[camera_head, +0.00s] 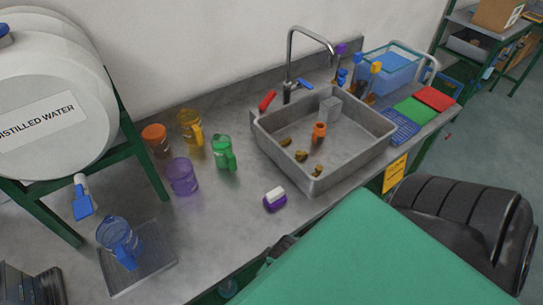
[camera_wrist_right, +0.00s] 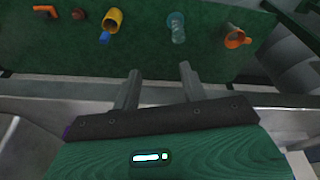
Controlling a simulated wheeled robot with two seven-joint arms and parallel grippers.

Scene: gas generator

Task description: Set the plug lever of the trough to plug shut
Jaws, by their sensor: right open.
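The grey trough (camera_head: 277,160) is set at the bench's right part, with an orange piece (camera_head: 319,131) and several small brown bits inside. A grey block (camera_head: 330,108) stands at its back wall. A red lever-like handle (camera_head: 267,100) lies by its back left corner, and a blue handle (camera_head: 305,86) is at the tap (camera_head: 291,62). I cannot tell for sure which is the plug lever. My right gripper (camera_wrist_right: 158,84) is open and empty in the right wrist view, before a green surface. Its fingertips are hidden in the head view. My left gripper is out of view.
Coloured jugs and cups, such as a green one (camera_head: 222,152) and a purple one (camera_head: 182,177), stand left of the trough. A purple-and-white item (camera_head: 274,198) lies near the front edge. A distilled water tank (camera_head: 50,110) stands far left.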

